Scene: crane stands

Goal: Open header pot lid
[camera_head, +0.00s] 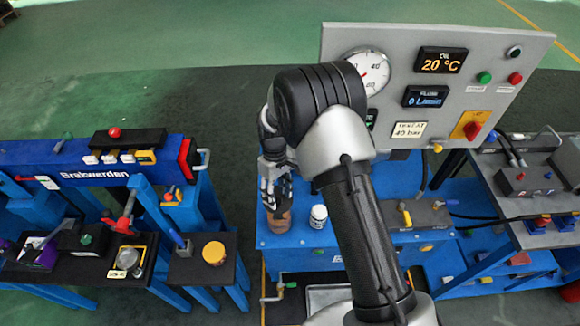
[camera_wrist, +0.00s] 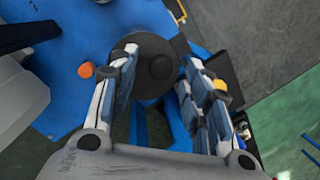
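I cannot tell whether either finger touches the lid. In the head view, my gripper (camera_head: 273,190) points down over a brown cylindrical pot (camera_head: 280,219) on the blue stand (camera_head: 285,240). The pot's top is hidden behind my gripper there.
A grey control panel (camera_head: 450,45) rises behind my arm. An orange knob (camera_wrist: 86,70) shows in the wrist view.

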